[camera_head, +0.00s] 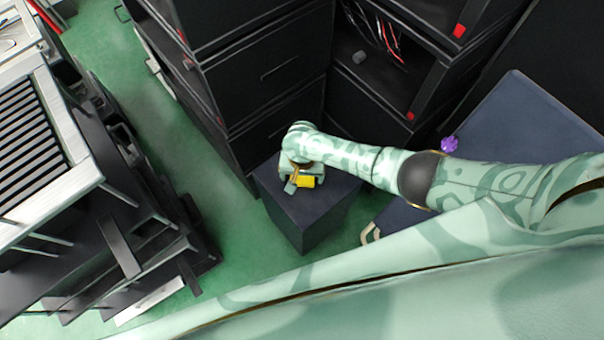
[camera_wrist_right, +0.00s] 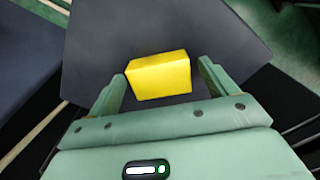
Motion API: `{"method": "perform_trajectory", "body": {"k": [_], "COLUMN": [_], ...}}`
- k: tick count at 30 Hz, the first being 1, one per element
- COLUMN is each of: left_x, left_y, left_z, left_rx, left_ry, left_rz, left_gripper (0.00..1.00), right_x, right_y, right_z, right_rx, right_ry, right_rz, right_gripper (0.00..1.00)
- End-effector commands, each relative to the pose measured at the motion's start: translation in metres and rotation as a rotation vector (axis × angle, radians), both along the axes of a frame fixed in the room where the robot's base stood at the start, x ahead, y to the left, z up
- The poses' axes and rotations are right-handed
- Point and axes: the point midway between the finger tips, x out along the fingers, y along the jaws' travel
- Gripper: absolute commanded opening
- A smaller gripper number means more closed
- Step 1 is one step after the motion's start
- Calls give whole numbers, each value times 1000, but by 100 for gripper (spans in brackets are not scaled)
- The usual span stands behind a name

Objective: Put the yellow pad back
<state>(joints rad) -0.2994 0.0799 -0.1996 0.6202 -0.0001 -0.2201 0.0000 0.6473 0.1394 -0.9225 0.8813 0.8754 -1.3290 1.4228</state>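The yellow pad (camera_head: 306,181) is a small block on or just above the top of a dark block-shaped stand (camera_head: 336,203). My right gripper (camera_head: 303,184) reaches down over the stand, right at the pad. In the right wrist view the pad (camera_wrist_right: 160,76) sits between the two pale green fingertips of the gripper (camera_wrist_right: 161,68), with a narrow gap showing at each side. The fingers look open around it. The pad's underside is hidden, so contact with the stand top (camera_wrist_right: 150,35) cannot be told. My left gripper is not in view.
Black cabinets (camera_head: 265,75) stand behind the stand, with an open shelf (camera_head: 380,65) holding cables. A dark blue table (camera_head: 515,120) with a purple object (camera_head: 449,144) is at right. A slatted dark frame (camera_head: 35,140) stands at left. Green floor (camera_head: 225,200) lies clear between.

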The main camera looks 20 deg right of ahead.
Motion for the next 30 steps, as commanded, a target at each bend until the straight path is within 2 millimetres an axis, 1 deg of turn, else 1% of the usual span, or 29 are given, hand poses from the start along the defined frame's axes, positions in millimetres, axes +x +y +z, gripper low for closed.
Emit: {"method": "perform_trajectory", "body": {"k": [2,5,8,12,15,18,21,23,30], "left_x": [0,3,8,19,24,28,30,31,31], "left_y": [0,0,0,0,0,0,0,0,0], "left_z": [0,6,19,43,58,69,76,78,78], "left_rx": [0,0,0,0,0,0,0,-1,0], "left_ry": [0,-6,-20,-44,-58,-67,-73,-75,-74], "left_rz": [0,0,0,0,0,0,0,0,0], "left_gripper": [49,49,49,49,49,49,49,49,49], "right_x": [0,1,2,2,2,2,1,1,0], "right_y": [0,0,1,1,0,0,0,0,0], "right_z": [1,9,30,67,89,107,117,120,120], "right_rx": [0,1,2,2,1,2,1,0,0], "right_ry": [0,-3,-6,-8,-7,-6,-4,-1,1], "right_rz": [0,0,0,0,0,0,0,0,0], "right_gripper": [85,85,85,85,85,85,85,85,85]}}
